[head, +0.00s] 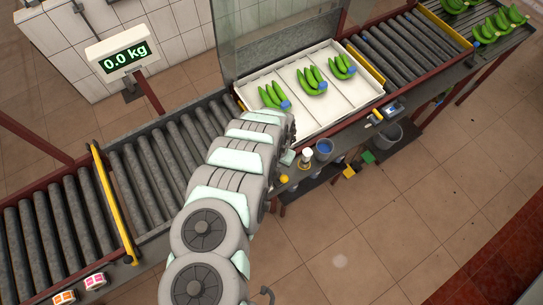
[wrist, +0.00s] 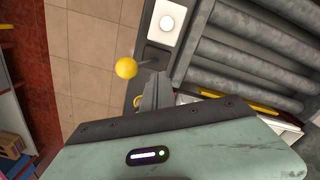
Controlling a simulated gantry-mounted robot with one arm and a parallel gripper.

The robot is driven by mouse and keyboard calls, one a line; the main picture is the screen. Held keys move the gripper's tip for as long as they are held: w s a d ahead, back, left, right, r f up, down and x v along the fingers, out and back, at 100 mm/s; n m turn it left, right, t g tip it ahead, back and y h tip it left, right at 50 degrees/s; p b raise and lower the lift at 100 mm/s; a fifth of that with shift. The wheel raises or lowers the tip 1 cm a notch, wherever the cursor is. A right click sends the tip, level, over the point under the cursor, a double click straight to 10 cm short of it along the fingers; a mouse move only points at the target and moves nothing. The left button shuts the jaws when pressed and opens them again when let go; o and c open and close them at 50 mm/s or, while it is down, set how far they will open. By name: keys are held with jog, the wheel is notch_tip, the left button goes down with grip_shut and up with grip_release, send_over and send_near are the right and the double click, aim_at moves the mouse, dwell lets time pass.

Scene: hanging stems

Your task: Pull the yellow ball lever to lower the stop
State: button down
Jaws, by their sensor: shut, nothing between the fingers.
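The yellow ball lever shows in the wrist view as a yellow ball (wrist: 126,68) on a short dark stem, beside the conveyor's edge. In the head view the yellow ball (head: 284,178) sits at the conveyor's front edge, just below the end of my arm. My gripper (wrist: 156,78) is shut and empty, with its fingertips just right of the ball and apart from it in the picture. In the head view my gripper is small and partly hidden by my arm. Yellow stop bars lie across the rollers, one on the left (head: 115,205) and one right of the tray (head: 365,66).
A white tray (head: 338,116) with green banana bunches (head: 312,82) stands on the conveyor behind my gripper. A blue-topped cup (head: 323,148) and a grey bucket (head: 388,137) are near the front edge. A scale display (head: 124,57) reads 0.0 kg. The tiled floor in front is open.

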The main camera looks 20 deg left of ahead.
jog(key=shift+r, duration=2.95)
